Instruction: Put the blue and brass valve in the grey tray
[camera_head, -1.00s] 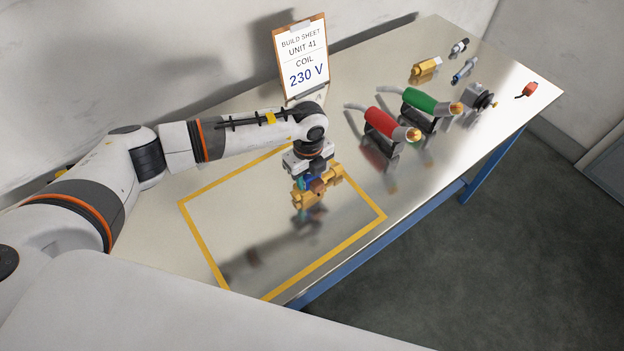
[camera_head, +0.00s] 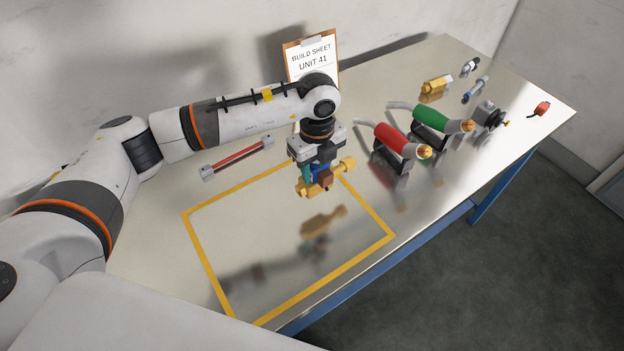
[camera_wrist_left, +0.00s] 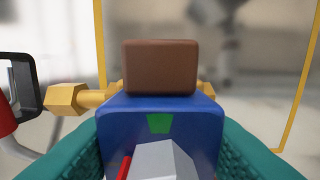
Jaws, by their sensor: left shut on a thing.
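The blue and brass valve (camera_head: 328,181) has a brass body, a blue block and a brown cap. My left gripper (camera_head: 316,172) is shut on its blue part and holds it above the table, over the yellow taped outline. In the left wrist view the valve's blue block (camera_wrist_left: 160,118) sits between the teal finger pads (camera_wrist_left: 160,150), with the brown cap above it and a brass end at the left. The valve's reflection shows on the shiny table, apart from it. I see no grey tray in these views. My right gripper is not in view.
A yellow taped outline (camera_head: 209,261) marks the table's near part. A red-handled tool (camera_head: 391,137) and a green-handled tool (camera_head: 434,117) stand to the right. Small fittings, including a brass one (camera_head: 435,88), lie beyond.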

